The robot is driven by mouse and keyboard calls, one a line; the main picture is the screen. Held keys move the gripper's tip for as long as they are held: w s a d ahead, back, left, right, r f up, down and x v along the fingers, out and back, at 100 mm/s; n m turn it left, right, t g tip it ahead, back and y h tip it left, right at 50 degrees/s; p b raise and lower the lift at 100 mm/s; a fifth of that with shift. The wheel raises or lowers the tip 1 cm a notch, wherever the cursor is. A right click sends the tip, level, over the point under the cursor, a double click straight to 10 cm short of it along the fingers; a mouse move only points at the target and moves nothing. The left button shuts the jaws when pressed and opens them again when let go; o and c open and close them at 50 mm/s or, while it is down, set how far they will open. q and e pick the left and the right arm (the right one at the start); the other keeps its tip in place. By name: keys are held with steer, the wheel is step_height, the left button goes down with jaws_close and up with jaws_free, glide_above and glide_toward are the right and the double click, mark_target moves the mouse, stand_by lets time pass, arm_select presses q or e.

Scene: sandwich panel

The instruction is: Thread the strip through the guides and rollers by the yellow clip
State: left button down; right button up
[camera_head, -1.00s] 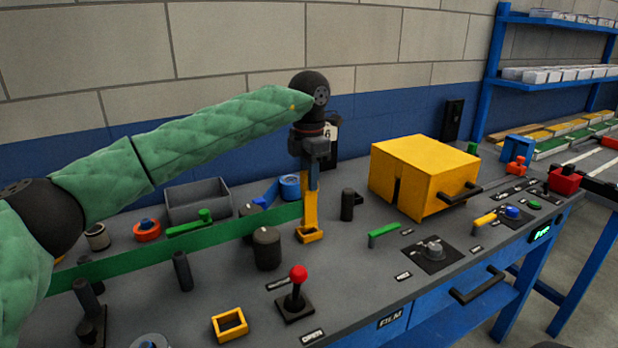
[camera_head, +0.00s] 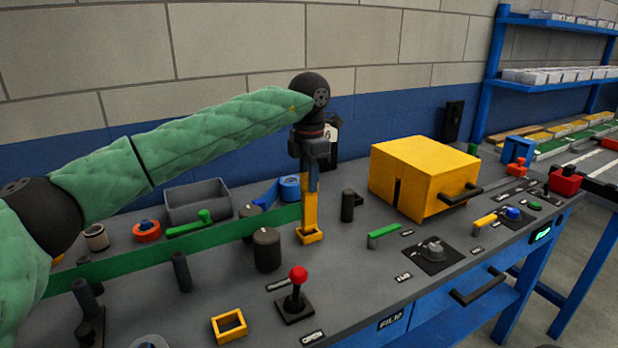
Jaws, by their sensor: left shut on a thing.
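A green strip (camera_head: 150,262) runs upright on edge from the left, passing behind a dark roller (camera_head: 267,250), to the yellow clip (camera_head: 310,215). My left gripper (camera_head: 311,180) points down and is shut on the yellow clip, which stands at or just above the panel. Dark posts stand along the path: one at the left (camera_head: 182,271), one right of the clip (camera_head: 347,206). Beyond it is a yellow box (camera_head: 424,177) with a dark slot in its near left face. My right gripper is out of view.
A red-knobbed lever (camera_head: 298,283) and a small yellow frame (camera_head: 229,325) stand in front. A green lever (camera_head: 384,231) and a dark knob (camera_head: 432,248) are at the right. A grey bin (camera_head: 198,202) and a blue tape roll (camera_head: 290,187) are behind the strip.

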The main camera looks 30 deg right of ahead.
arm_select(q)
steer(key=shift+f+b, duration=0.75)
steer(key=shift+f, duration=0.65)
steer(key=c, duration=1.1)
jaws_free()
steer(key=shift+r, duration=0.1)
steer(key=shift+r+p, duration=1.55)
steer(key=shift+r, duration=2.9)
